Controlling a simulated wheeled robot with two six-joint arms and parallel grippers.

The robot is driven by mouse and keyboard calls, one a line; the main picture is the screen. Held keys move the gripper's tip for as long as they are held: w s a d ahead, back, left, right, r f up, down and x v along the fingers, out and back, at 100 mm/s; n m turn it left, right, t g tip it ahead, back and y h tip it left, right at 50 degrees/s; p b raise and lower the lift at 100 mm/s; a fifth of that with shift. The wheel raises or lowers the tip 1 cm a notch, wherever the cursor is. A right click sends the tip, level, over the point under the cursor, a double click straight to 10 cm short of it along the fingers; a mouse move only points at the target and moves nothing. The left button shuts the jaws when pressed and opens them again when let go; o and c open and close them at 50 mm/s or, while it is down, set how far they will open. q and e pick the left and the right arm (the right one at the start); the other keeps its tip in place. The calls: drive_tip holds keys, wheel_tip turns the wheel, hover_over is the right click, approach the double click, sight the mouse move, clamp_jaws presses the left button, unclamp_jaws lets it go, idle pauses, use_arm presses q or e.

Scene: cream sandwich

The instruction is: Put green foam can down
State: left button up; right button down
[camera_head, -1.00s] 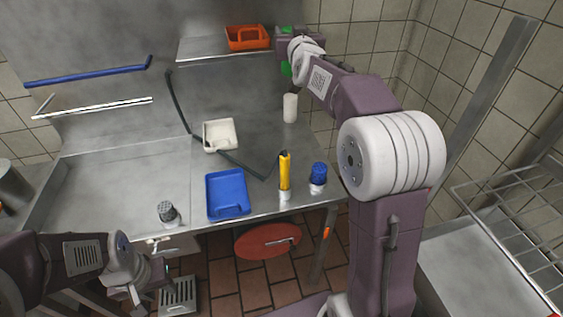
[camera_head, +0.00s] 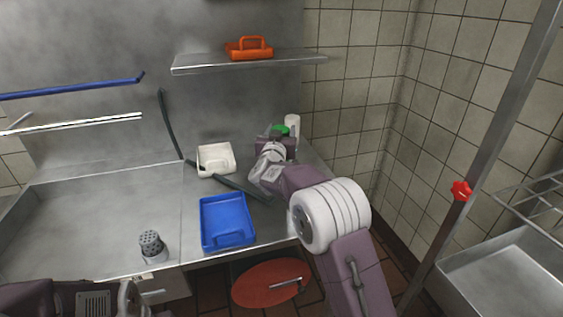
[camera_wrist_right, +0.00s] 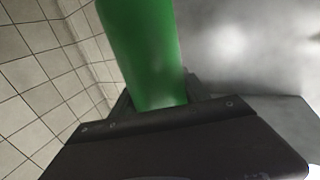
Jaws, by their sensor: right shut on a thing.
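The green foam can (camera_head: 281,130) is held in my right gripper (camera_head: 278,138) over the back right of the steel counter (camera_head: 90,207), beside a white can (camera_head: 292,122). My right arm hides most of the green can in the head view, so I cannot tell whether its base touches the counter. In the right wrist view the green can (camera_wrist_right: 143,50) rises from between the dark jaws (camera_wrist_right: 160,103). My left arm shows only at the bottom left edge; its gripper (camera_head: 133,299) is cut off and unclear.
A blue tray (camera_head: 228,240), a white tray (camera_head: 203,172) and a grey perforated-top shaker (camera_head: 151,245) stand on the counter. A steel shelf (camera_head: 200,65) bearing an orange tray (camera_head: 262,54) hangs above. A tiled wall (camera_head: 350,100) is close on the right.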

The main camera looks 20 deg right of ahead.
wheel_tip(320, 180, down, 5)
drive_tip(key=shift+r+b, duration=0.1)
drive_tip(key=shift+b, duration=0.9)
drive_tip(key=shift+f, duration=0.35)
drive_tip(key=shift+r, duration=0.1)
drive_tip(key=c, duration=0.6)
unclamp_jaws()
drive_tip(key=shift+f, duration=0.2)
drive_tip(key=shift+o, duration=0.2)
drive_tip(key=shift+r, duration=0.1)
